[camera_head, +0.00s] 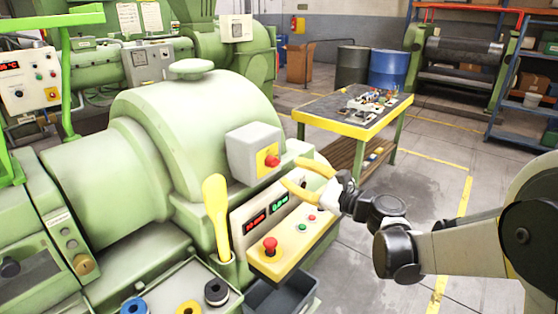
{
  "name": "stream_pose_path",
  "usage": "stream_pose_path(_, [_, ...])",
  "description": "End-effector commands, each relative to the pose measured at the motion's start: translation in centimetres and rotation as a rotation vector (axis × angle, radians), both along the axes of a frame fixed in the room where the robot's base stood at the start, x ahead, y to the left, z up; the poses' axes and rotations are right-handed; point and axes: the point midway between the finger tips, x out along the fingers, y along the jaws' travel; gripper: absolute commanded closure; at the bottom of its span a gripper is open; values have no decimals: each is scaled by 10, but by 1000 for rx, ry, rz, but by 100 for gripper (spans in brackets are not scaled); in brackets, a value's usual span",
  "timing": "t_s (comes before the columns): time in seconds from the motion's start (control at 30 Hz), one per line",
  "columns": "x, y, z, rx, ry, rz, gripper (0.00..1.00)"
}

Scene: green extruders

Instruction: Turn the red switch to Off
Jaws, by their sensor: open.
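A red switch (271,160) sits on a yellow plate on the front face of a grey box (248,150), fixed to the green machine (165,120). The setting it points to is too small to read. My gripper (291,173) has yellow fingers spread apart. It is open and empty, just right of the switch and a little lower in the picture, with its fingertips toward the box. I see a gap between the fingertips and the switch.
Below the gripper is a control panel (288,246) with a red mushroom button (270,246) and displays. A yellow lever (217,215) stands left of it. A workbench (352,122) with parts stands behind. Clear floor lies to the right.

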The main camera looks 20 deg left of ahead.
Motion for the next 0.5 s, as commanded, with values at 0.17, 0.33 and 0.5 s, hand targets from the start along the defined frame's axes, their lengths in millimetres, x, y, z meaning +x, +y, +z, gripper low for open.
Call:
stream_pose_path(0.17, [16, 34, -3, -2, -1, 2, 61])
stream_pose_path(0.33, [28, 58, -2, -1, -2, 1, 61])
stream_pose_path(0.5, [34, 67, 0, -2, -2, -2, 61])
